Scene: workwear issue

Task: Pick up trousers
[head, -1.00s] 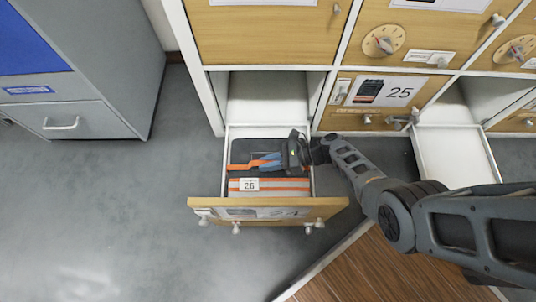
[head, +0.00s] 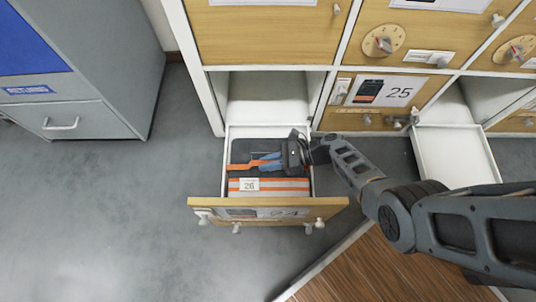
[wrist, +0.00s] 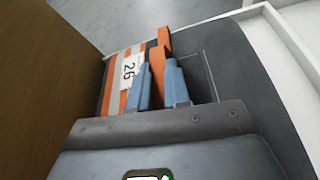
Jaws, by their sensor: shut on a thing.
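Folded dark grey trousers (head: 240,150) with an orange band lie in the rear part of an open drawer. In the wrist view the dark cloth (wrist: 203,68) shows behind and to the right of my fingers. My gripper (head: 263,162) is down in the drawer with its blue fingers shut on the orange band. The wrist view shows the band between the two fingertips (wrist: 157,75). A grey and orange striped folded bundle (head: 290,184) with a tag reading 26 lies beside it at the drawer's front. My gripper hides the right part of the trousers.
The drawer's wooden front (head: 330,203) and white side walls stand close around my gripper. A closed compartment marked 25 (head: 385,90) and another open white drawer (head: 455,160) are to the right. A grey cabinet (head: 110,110) stands left, with clear floor between.

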